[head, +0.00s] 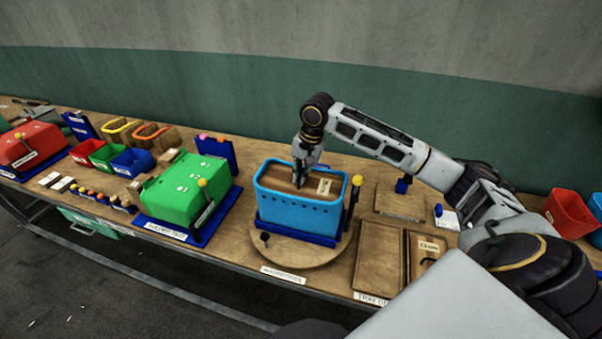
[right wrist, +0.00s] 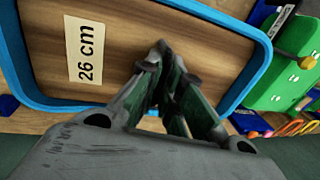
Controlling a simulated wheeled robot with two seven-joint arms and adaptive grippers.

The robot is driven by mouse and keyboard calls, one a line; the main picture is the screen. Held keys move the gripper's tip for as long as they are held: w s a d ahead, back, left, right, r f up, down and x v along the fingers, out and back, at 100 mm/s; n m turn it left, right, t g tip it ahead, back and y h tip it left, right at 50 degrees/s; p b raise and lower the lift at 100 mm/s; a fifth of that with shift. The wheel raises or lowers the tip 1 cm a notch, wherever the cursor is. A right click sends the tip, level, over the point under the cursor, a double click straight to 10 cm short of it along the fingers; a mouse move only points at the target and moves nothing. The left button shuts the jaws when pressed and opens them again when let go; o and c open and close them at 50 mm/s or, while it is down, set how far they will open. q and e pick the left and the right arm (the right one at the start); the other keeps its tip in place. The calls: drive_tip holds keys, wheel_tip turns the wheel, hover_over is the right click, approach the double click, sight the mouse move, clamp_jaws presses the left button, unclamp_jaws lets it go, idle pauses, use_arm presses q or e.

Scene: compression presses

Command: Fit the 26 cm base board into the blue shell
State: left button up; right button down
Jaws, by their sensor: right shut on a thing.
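The blue shell (head: 299,211) stands upright on a dark blue base on a round wooden turntable (head: 335,252). The wooden base board (head: 283,179), with a label, lies inside the shell's rim. In the right wrist view the board (right wrist: 150,40) carries a "26 cm" label and the shell's blue rim (right wrist: 258,75) runs around it. My right gripper (head: 300,178) reaches down into the shell from above and is shut on the board; its fingers (right wrist: 165,85) are close together over the board's surface. The grasped part is hidden by the fingers. My left gripper is not in view.
A green press (head: 185,190) with a yellow-knobbed lever stands left of the shell, and a red press (head: 27,145) farther left. Small bins (head: 108,153) stand at the back left. Wooden trays with boards (head: 380,257) lie to the right, near red and blue bins (head: 570,210).

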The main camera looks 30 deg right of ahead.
wheel_tip(320, 180, down, 10)
idle(6.4)
